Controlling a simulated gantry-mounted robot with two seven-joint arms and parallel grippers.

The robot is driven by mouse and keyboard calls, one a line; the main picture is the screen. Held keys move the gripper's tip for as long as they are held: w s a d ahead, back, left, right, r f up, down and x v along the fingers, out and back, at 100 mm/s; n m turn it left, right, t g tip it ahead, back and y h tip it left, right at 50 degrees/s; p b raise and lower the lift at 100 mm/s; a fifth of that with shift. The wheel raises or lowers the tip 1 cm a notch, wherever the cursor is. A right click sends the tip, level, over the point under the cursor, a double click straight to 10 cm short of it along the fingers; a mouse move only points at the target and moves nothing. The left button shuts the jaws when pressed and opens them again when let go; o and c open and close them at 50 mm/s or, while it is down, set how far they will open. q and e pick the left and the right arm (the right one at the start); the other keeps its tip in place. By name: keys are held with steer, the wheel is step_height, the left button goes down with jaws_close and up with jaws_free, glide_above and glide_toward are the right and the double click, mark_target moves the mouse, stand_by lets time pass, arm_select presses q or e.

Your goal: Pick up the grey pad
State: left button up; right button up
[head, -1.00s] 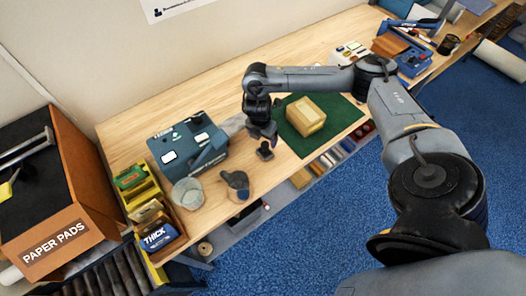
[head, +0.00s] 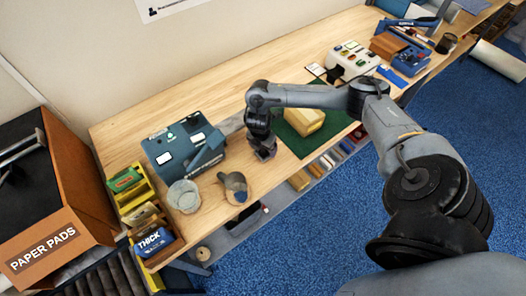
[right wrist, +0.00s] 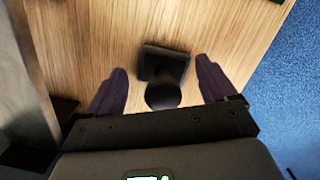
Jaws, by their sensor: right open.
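A small dark grey square pad with a round black knob (right wrist: 163,65) stands on the wooden table; it looks like the grey pad. In the right wrist view it lies between the two spread fingers of my right gripper (right wrist: 160,70), with a gap on each side. In the head view my right gripper (head: 264,153) is low over the table's front edge area, left of the green mat, and largely hides the pad. The right gripper is open and holds nothing. My left gripper is not in view.
A tan block (head: 304,122) lies on the green mat (head: 330,134) to the right. A teal machine (head: 182,150), a clear cup (head: 184,196) and a grey-brown rounded object (head: 235,187) stand left. The table's front edge is close; blue carpet lies beyond.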

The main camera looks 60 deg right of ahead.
steer(key=c, duration=1.5)
steer(key=shift+c, duration=0.2)
steer(key=shift+r, duration=0.1)
steer(key=shift+r, duration=0.2)
step_height(320, 180, up, 4)
steer(key=shift+f+p, duration=0.25)
steer(key=shift+p, duration=0.15)
steer(key=s+d+r+b, duration=0.2)
steer(key=s+r, duration=0.5)
steer(key=s, duration=0.4)
steer(key=shift+s+b, duration=0.25)
steer(key=shift+b, duration=0.05)
